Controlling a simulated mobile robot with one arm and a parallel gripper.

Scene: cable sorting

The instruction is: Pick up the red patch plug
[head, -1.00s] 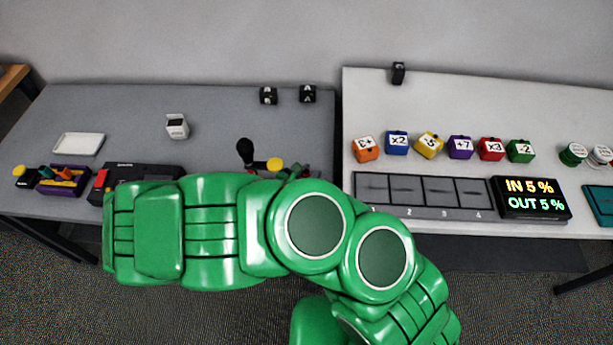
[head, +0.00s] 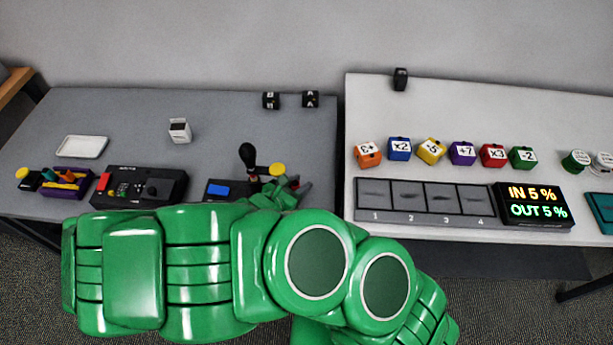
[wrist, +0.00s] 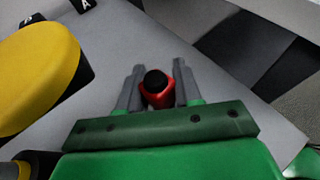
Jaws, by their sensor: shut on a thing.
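The red patch plug (wrist: 157,95), red with a round black end, sits between the two grey fingers of my gripper (wrist: 158,78) in the wrist view. The fingers are shut on it from both sides. In the head view my gripper (head: 291,186) is over the right front part of the grey table (head: 225,130), and the plug cannot be made out clearly there. Whether the plug touches the table cannot be told.
A blue-screen device (head: 219,190) and a black control box (head: 138,187) are further left.

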